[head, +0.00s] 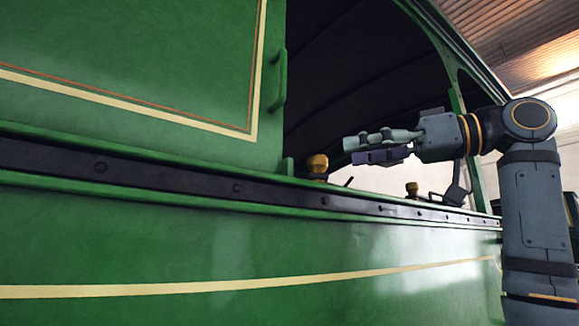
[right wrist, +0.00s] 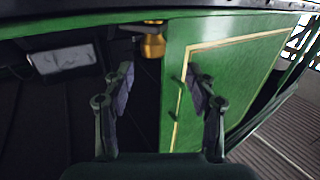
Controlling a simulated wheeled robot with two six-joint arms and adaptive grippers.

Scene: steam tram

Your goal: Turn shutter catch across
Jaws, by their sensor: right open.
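A brass knob (head: 317,165) stands on the dark rail beside the green panel's edge. It also shows in the right wrist view (right wrist: 152,42), beyond the fingertips and roughly between them. I cannot tell whether it is the shutter catch. My right gripper (head: 352,150) reaches in from the right, just right of the knob and slightly higher in the head view. In the right wrist view its two fingers (right wrist: 160,78) are spread, with nothing between them and a gap to the knob. My left gripper is not in view.
The green panel (head: 130,70) has a green handle (head: 279,80) on its right edge. A dark rail (head: 150,170) runs along the tram side. A second brass knob (head: 412,188) stands farther right. The dark opening (head: 350,70) behind is largely clear.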

